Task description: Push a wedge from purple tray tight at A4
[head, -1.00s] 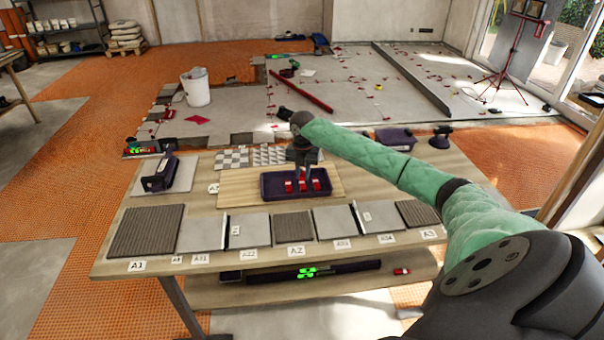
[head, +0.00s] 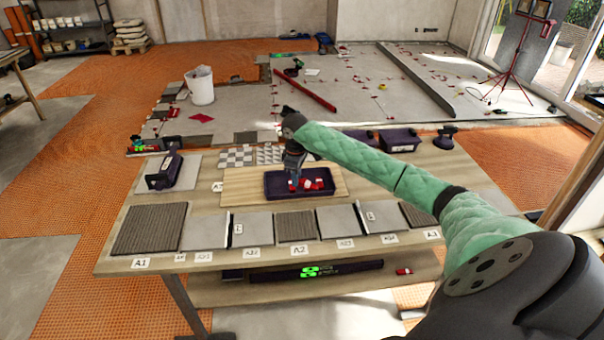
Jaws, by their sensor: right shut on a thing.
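The purple tray (head: 270,193) lies on a wooden board on the workbench and holds several small red wedges (head: 317,184). My right gripper (head: 293,180) points down into the left part of the tray. It is shut on a red wedge, mostly hidden by the fingers and the wedges close by. I cannot tell whether that wedge is clear of the tray floor. I cannot make out a label A4. My left gripper is out of view.
Patterned tiles (head: 235,158) lie behind the tray. A dark tool on a grey tile (head: 184,178) is at the left, and dark cases (head: 398,140) and a suction cup (head: 445,138) are at the back right. A white bucket (head: 200,86) stands on the floor beyond.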

